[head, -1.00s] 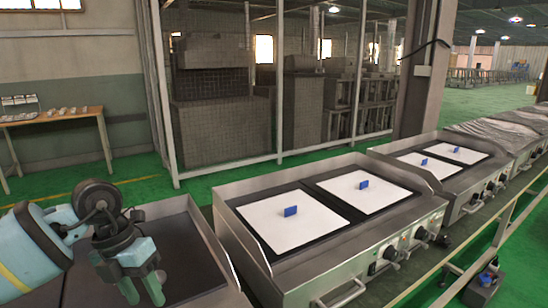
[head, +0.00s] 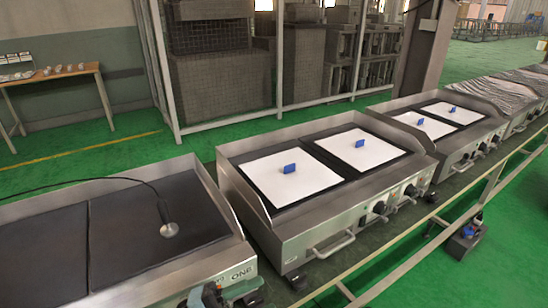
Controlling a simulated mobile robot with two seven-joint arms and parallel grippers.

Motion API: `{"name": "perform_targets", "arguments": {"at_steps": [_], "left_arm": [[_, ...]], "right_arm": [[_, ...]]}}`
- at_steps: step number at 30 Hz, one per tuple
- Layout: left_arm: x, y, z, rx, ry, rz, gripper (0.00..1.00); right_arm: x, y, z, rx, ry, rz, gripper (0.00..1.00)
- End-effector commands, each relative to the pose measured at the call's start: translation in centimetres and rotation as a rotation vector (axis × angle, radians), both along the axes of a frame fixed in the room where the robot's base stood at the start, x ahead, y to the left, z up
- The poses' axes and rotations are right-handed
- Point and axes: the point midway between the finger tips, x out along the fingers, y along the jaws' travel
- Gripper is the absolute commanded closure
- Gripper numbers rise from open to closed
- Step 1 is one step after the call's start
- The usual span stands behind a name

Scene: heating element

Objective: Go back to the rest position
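Neither of my grippers nor my arms show in the head view. In the nearest metal unit at the left (head: 60,215), a small round silver disc (head: 169,230) with a thin black cable lies on the dark right-hand plate. In the middle unit (head: 330,230), a white panel on the left (head: 310,182) and a white panel on the right (head: 377,152) each carry a small blue piece. The blue pieces are the left one (head: 290,168) and the right one (head: 360,143).
A further unit (head: 465,155) with white panels and blue pieces stands behind, followed by wrapped units (head: 500,95). A metal rail (head: 420,245) runs along the front. A wooden table (head: 50,76) stands at the far left. Green floor (head: 110,150) lies open behind the units.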

Motion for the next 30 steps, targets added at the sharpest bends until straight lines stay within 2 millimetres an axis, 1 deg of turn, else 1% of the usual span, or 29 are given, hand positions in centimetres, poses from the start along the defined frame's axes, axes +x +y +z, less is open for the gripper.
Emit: {"name": "perform_targets", "arguments": {"at_steps": [1,5,8,11,12,14,15,17,18,20,21,22,24,27,30], "left_arm": [[-0.2,0.5,-0.1,-0.049,0.068,0.066,0.54],[-0.4,2.5,-1.9,-0.148,0.258,0.247,0.54],[-1.1,4.5,-4.1,-0.204,0.416,0.388,0.54],[-2.4,6.7,-6.9,-0.241,0.582,0.527,0.54],[-3.2,7.6,-8.1,-0.252,0.650,0.581,0.54],[-4.6,9.0,-10.0,-0.263,0.755,0.660,0.54],[-5.7,9.9,-11.4,-0.267,0.826,0.712,0.54],[-7.7,11.2,-13.4,-0.269,0.935,0.788,0.54],[-9.3,12.0,-14.7,-0.267,1.008,0.836,0.54],[-11.8,13.1,-16.6,-0.262,1.118,0.905,0.54],[-13.5,13.9,-17.7,-0.256,1.188,0.947,0.54],[-14.9,14.3,-18.5,-0.251,1.239,0.975,0.54],[-17.8,15.2,-20.1,-0.239,1.346,1.032,0.54],[-21.3,16.1,-21.6,-0.219,1.465,1.090,0.54],[-23.5,16.6,-22.4,-0.208,1.536,1.123,0.54]], "right_arm": [[0.4,0.0,0.7,-0.001,-0.011,0.000,0.64],[0.8,-0.1,1.5,-0.002,-0.025,0.000,0.64],[1.0,-0.1,2.1,-0.003,-0.032,0.000,0.64],[1.2,-0.1,2.6,-0.004,-0.038,0.000,0.64],[1.2,-0.2,2.8,-0.004,-0.040,0.000,0.64],[1.4,-0.2,3.2,-0.004,-0.045,0.000,0.64],[1.5,-0.2,3.4,-0.005,-0.049,0.000,0.64],[1.7,-0.2,3.8,-0.005,-0.058,0.000,0.64],[2.0,-0.2,4.2,-0.005,-0.065,0.000,0.64],[2.4,-0.2,4.7,-0.005,-0.078,0.000,0.64],[2.7,-0.2,5.0,-0.005,-0.085,-0.001,0.64],[2.9,-0.2,5.3,-0.005,-0.092,-0.001,0.64],[3.3,-0.3,5.7,-0.005,-0.103,-0.001,0.64],[3.6,-0.3,6.2,-0.004,-0.114,-0.001,0.64],[3.8,-0.3,6.3,-0.005,-0.118,-0.001,0.64]]}}
